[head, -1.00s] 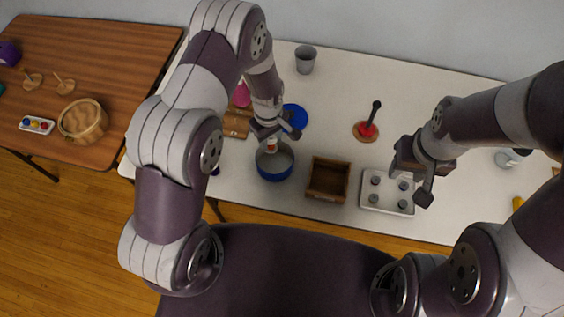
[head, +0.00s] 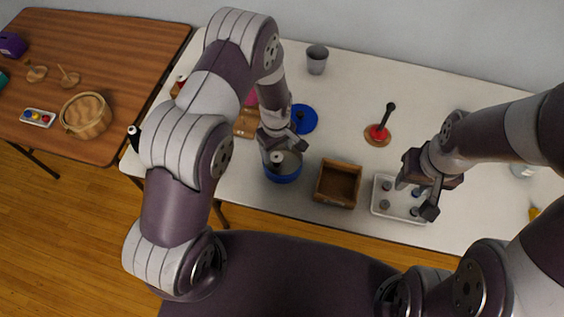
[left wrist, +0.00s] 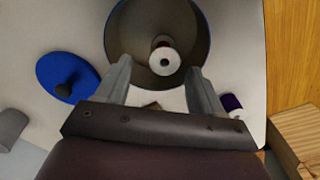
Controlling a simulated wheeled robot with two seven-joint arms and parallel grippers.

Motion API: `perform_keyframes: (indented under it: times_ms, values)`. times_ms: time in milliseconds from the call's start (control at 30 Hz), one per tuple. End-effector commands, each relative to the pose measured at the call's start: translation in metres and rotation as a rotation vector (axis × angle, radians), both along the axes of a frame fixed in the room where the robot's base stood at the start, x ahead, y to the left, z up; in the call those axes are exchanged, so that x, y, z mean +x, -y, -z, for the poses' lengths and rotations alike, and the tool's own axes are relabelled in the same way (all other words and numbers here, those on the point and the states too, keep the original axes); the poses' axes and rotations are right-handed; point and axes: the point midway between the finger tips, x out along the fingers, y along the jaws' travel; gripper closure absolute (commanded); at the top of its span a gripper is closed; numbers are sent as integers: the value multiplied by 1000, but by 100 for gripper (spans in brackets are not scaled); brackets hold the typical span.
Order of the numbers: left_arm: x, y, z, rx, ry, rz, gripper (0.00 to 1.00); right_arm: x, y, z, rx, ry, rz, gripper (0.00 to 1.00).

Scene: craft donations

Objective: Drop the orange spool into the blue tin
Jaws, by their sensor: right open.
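The spool (left wrist: 163,58), with a pale end and a dark hole, is inside the blue tin (left wrist: 203,30) in the left wrist view; little of its orange side shows. In the head view the spool (head: 277,157) shows at the opening of the blue tin (head: 283,178). My left gripper (head: 282,146) is just above the tin. In the left wrist view its fingers (left wrist: 160,82) are spread apart with nothing gripped. My right gripper (head: 420,197) is open above the white tray (head: 400,220), away from the tin.
The blue lid (head: 303,119) lies behind the tin. A wooden box (head: 338,184) stands right of it. A red-based stamp-like thing (head: 379,132) and a grey cup (head: 317,60) stand farther back. A purple-and-white spool (left wrist: 232,104) is beside the tin.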

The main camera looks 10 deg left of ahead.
Motion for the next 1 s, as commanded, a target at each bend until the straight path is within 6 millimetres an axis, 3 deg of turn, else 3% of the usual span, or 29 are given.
perform_keyframes:
  times_ms: [133, 233, 600, 733, 1000]
  values:
    - [0, 0, -5, 0, 1, 0, 32, 0, 0, 1, 0, 0, 0, 57]
    - [1, 0, -19, -1, 4, 0, 32, 0, 0, 3, 0, 0, 0, 57]
    - [1, 1, -111, 1, 3, 0, 32, 0, 0, 13, 0, 0, 0, 57]
    - [0, 1, -124, 1, 0, 0, 32, 0, 0, 13, 0, 0, 0, 57]
    - [0, 1, -127, 1, -1, 0, 32, 0, 0, 13, 0, 0, 0, 57]
